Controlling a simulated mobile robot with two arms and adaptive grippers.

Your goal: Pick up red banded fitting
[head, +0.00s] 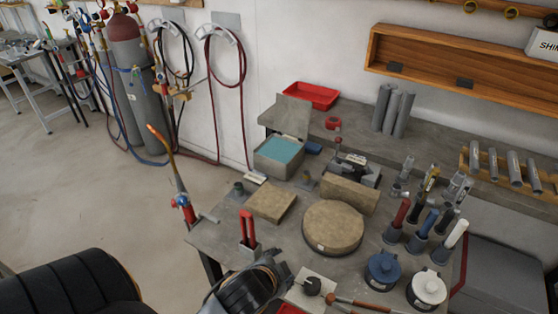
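I cannot clearly pick out a fitting with a red band. Small metallic fittings (397,191) stand at the back right of the grey workbench (215,240), too small to show a band. A black ribbed wrist, apparently my left one, comes in at the bottom centre with its gripper (272,266) over the front of the bench. Its fingers are hard to make out, so I cannot tell whether it is open or holding anything. My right gripper is not in view.
A round tan block (333,228) and a flat tan block (271,202) lie mid-bench. Blue (383,268) and white (427,289) lidded pots stand front right. Handled tools in cups (392,233) stand behind them. A torch (178,185) rises at the left edge. A red tray (311,96) sits behind.

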